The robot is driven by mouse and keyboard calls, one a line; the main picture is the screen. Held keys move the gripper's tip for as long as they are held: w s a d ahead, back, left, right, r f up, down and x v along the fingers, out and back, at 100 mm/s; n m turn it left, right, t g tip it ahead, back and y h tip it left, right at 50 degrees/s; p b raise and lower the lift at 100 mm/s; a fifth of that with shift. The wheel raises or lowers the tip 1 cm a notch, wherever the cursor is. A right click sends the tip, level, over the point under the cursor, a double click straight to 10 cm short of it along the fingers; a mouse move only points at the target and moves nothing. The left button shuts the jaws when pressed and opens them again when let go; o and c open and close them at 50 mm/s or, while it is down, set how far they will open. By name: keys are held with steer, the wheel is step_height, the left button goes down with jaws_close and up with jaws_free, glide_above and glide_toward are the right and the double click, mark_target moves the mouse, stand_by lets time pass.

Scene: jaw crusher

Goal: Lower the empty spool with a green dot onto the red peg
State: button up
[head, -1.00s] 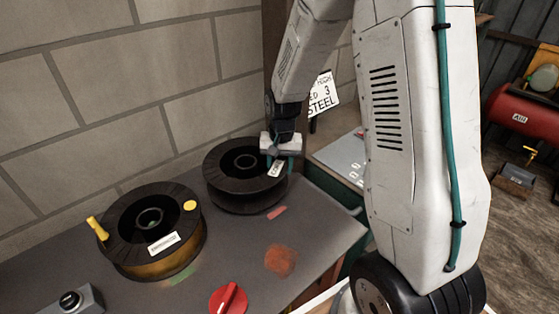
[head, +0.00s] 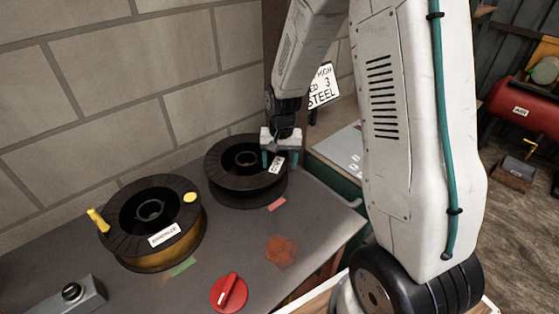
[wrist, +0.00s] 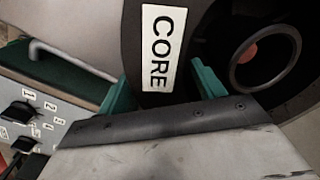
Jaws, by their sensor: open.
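A black empty spool (head: 222,175) with a white "CORE" label stands flat at the back right of the bench. It also shows in the wrist view (wrist: 213,30). I cannot make out a green dot on it. Inside its ring-shaped bore, a reddish round spot (wrist: 250,52) shows, perhaps the top of the red peg; the rest of the peg is hidden. My gripper (head: 279,159) is open at the spool's right rim. In the wrist view, its teal fingers (wrist: 163,92) stand apart on either side of the label.
A spool with amber winding (head: 160,255), a yellow dot and a yellow handle stands to the left. Green tape (head: 183,267) and red tape (head: 277,204) mark the bench. A red knob (head: 229,292) is in front. A brick wall is close behind.

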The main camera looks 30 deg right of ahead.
step_height(320, 180, up, 8)
steer(key=shift+d+f, duration=0.1)
stand_by(0.7)
steer(key=s+a+r+n, duration=0.2)
steer(key=s+r, duration=0.3)
steer(key=s, duration=0.4)
steer(key=s+a+r+n, duration=0.2)
steer(key=s+r, duration=0.4)
steer(key=s, duration=0.3)
steer(key=s+a+r+n+t, duration=0.1)
steer(key=s+a+r+n, duration=0.1)
steer(key=s+r, duration=0.4)
steer(key=shift+s, duration=1.8)
